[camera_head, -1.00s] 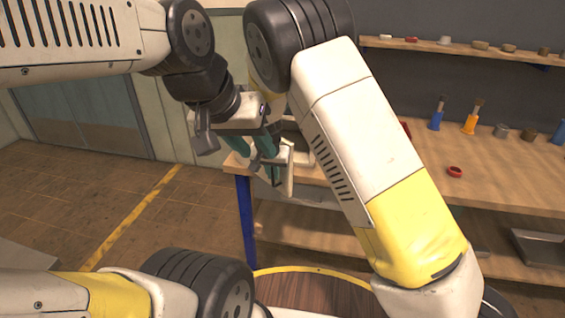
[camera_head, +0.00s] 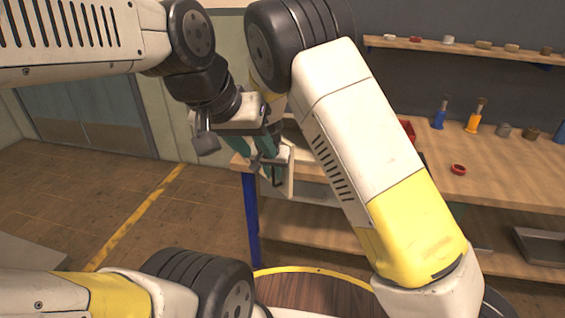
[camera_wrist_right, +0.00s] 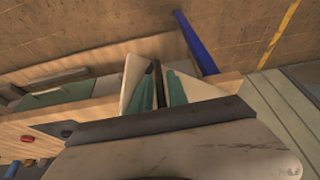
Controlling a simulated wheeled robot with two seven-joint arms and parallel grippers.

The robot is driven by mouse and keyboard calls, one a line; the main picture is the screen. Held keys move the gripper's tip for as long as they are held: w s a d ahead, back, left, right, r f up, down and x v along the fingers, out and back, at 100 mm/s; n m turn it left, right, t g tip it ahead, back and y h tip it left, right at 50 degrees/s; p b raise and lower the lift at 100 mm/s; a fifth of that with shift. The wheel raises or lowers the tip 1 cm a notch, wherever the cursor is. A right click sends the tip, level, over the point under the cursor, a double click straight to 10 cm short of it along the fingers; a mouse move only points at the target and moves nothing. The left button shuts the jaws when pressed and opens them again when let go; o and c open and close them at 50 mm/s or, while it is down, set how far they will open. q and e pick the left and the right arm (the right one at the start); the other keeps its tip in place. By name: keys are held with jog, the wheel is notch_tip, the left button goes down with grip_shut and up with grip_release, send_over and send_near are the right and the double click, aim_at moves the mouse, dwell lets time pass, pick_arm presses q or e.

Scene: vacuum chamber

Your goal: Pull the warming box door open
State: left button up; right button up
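The warming box (camera_head: 291,133) stands at the left end of the workbench, mostly hidden behind my right arm. A pale upright panel, apparently its door (camera_head: 291,172), shows below my grippers. My right gripper (camera_head: 269,166) is at this panel. In the right wrist view, my right gripper's (camera_wrist_right: 158,92) teal-padded fingers lie on both sides of a dark bar, apparently the door handle (camera_wrist_right: 156,75), and seem shut on it. My left gripper (camera_head: 243,142) is just above and left, overlapping the right one in the head view. Its finger opening is not clear.
The wooden workbench (camera_head: 500,180) extends right, with a red ring (camera_head: 458,170), a red bin (camera_head: 407,130) and blue and orange bottles. A blue bench leg (camera_head: 250,220) stands below the box. Floor with a yellow line (camera_head: 140,215) is clear at left.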

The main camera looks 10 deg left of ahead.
jog(key=v, duration=0.7)
jog(key=shift+r, duration=0.35)
jog(key=shift+s, duration=0.15)
jog(key=shift+c, duration=0.4)
